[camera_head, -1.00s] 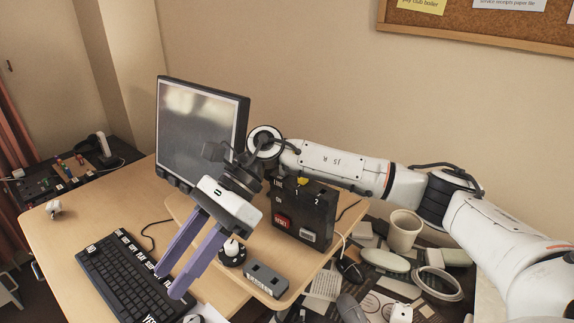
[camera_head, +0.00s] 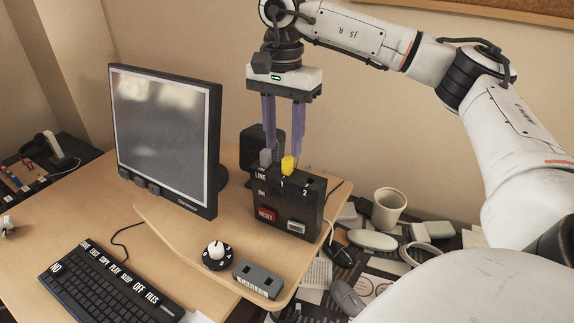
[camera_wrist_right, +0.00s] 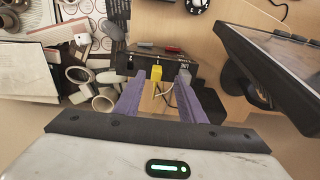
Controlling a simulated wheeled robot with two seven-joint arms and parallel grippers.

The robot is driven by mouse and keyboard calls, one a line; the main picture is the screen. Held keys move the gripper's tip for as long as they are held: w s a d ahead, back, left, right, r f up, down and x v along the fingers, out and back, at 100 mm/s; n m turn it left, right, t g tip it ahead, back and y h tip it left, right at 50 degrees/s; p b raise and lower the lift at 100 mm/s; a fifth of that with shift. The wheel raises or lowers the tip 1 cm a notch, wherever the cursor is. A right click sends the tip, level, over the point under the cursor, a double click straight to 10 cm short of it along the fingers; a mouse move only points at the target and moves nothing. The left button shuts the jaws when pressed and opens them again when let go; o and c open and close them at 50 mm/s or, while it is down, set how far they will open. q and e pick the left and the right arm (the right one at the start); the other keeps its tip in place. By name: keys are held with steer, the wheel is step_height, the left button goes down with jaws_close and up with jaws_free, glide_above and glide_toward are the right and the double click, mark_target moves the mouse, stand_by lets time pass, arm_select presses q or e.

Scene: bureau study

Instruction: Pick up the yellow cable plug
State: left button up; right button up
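The yellow cable plug (camera_head: 288,165) stands upright in the top of the black switch box (camera_head: 290,206), near the label 1. My right gripper (camera_head: 283,152) points down over the box, its two purple fingers apart. Its fingertips are near the plug's height, but I cannot tell if they touch it. In the right wrist view the yellow plug (camera_wrist_right: 157,75) shows between the open fingers (camera_wrist_right: 161,84). A grey plug (camera_head: 265,158) stands at the left of the box top, close to one finger. My left gripper is not in view.
A monitor (camera_head: 165,135) stands left of the box, with a dark speaker-like block (camera_head: 252,145) behind. A knob (camera_head: 216,252) and a grey socket block (camera_head: 258,279) lie in front. A cup (camera_head: 388,208) and clutter fill the right; a keyboard (camera_head: 110,285) lies front left.

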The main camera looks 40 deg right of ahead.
mark_target(288, 158)
steer(key=f, duration=0.3)
steer(key=f+p, duration=0.1)
steer(key=shift+s+d+f, duration=0.2)
steer(key=shift+s+d, duration=0.05)
steer(key=shift+d, duration=0.15)
steer(key=shift+f, duration=0.4)
steer(key=shift+c, duration=0.2)
jaws_close()
